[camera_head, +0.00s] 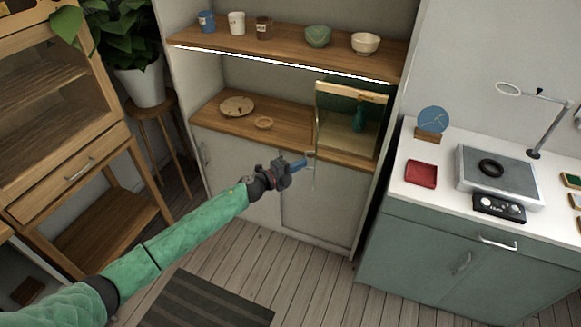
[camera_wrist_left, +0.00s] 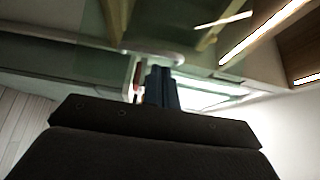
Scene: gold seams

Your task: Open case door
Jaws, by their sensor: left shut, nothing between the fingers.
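The glass case (camera_head: 352,88) has a pale wooden frame and stands at the right end of the cabinet's wooden counter, with a teal vase (camera_head: 359,118) inside. Its glass is hard to make out, so I cannot tell how far its door stands open. My left gripper (camera_head: 302,163) is in front of the case's lower left corner, its blue fingers shut and empty. A thin pale upright piece (camera_head: 313,172) is beside the fingertips; I cannot tell whether they touch. In the left wrist view the shut fingers (camera_wrist_left: 160,88) point toward glass and a pale edge. My right gripper is not in view.
Cups and bowls stand on the shelf above. A white-topped bench (camera_head: 442,188) stands at right. The floor below is open.

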